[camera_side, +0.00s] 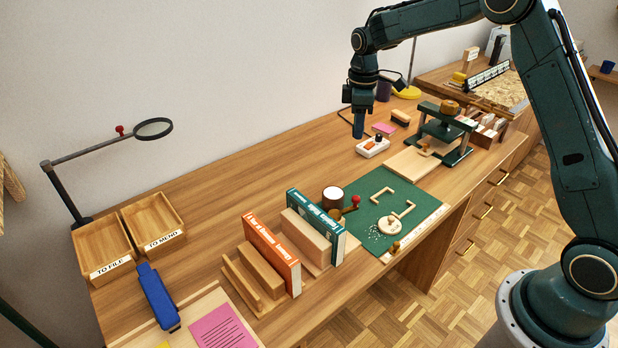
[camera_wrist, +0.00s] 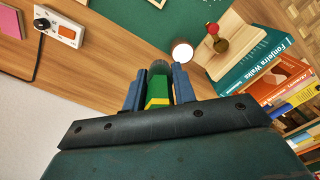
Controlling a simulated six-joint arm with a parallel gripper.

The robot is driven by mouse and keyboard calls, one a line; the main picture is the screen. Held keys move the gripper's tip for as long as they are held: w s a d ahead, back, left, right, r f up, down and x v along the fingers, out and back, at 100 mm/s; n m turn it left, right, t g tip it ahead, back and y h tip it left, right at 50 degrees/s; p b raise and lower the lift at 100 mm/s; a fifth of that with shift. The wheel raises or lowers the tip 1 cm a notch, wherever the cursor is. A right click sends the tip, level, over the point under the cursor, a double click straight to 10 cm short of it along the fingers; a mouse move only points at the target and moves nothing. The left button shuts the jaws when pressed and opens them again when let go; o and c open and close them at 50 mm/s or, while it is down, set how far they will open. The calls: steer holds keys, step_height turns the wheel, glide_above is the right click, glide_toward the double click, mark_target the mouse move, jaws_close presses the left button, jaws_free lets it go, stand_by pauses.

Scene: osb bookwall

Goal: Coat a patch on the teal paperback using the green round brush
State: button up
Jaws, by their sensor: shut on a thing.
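The teal paperback (camera_side: 325,222) stands upright, spine outward, at the right end of a row in a wooden holder. Its teal spine also shows in the wrist view (camera_wrist: 258,62), at the right. My gripper (camera_side: 360,122) is high above the back of the desk, well away from the paperback. In the wrist view my gripper (camera_wrist: 158,88) is shut on the green round brush (camera_wrist: 157,97), which has a green and yellow handle and a grey tip pointing away from me. The brush cannot be made out in the side view.
A white-topped pot (camera_side: 333,194) stands between the paperback and the green mat (camera_side: 425,205). A brass piece with a red knob (camera_wrist: 212,29) is beside it. An orange book (camera_side: 272,255) stands left of the paperback. A white box with a knob (camera_side: 372,148) lies below my gripper.

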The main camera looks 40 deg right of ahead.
stand_by(0.6)
glide_above(334, 193)
step_height(334, 193, down, 8)
steer(key=shift+w, duration=0.15)
steer(key=shift+f, duration=0.2)
steer(key=shift+f, duration=2.8)
steer(key=shift+f, duration=0.65)
stand_by(0.7)
steer(key=shift+r, duration=0.1)
step_height(334, 193, up, 7)
stand_by(1.2)
stand_by(0.5)
